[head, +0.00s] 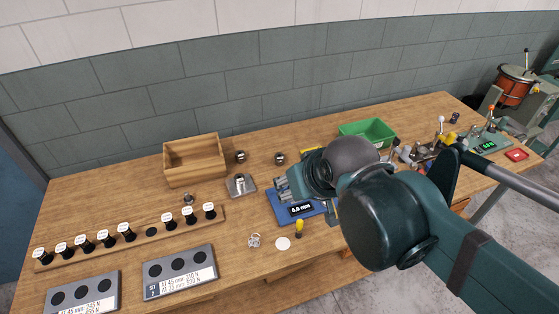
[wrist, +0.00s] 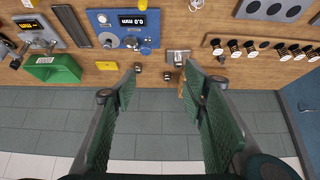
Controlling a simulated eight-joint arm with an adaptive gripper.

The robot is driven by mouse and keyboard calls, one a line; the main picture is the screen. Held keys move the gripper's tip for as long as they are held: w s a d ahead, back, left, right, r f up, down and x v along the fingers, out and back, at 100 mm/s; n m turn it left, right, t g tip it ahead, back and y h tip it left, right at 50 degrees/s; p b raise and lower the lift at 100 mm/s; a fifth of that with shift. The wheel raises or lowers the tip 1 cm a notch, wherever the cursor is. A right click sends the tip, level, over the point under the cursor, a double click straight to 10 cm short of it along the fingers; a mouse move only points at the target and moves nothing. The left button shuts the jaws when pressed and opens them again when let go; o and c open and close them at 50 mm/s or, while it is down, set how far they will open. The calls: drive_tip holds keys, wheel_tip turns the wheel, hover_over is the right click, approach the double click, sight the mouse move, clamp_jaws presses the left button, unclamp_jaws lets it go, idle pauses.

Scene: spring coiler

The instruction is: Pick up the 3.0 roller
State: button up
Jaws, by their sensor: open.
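Several black rollers with white labelled tops (head: 126,232) stand upright in a row on a wooden rack (head: 140,242) at the left of the bench. Three of them are right of a dark empty spot (head: 152,232). The labels are too small to read, so I cannot tell which is the 3.0 roller. The row also shows at the right of the wrist view (wrist: 249,47). My gripper (wrist: 160,80) is open, with nothing between its green fingers, and is well apart from the rack.
A wooden box (head: 194,162) stands behind the rack. A blue gauge reading 0.0 mm (head: 300,210) is at mid-bench, partly behind my arm. Two grey plates with dark holes (head: 180,273) lie in front of the rack. A green bin (head: 368,131) is farther right.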

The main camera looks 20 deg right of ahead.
drive_tip(key=w, duration=0.2)
drive_tip(key=m+g+h, duration=0.3)
drive_tip(key=m+g, duration=0.3)
drive_tip(key=m, duration=0.9)
hover_over(277, 157)
wheel_tip(277, 157, down, 25)
drive_tip(key=shift+s+a+r+b, duration=0.1)
drive_tip(key=shift+a+r+b, duration=0.05)
drive_tip(key=shift+a+b, duration=0.25)
drive_tip(key=shift+x, duration=1.3)
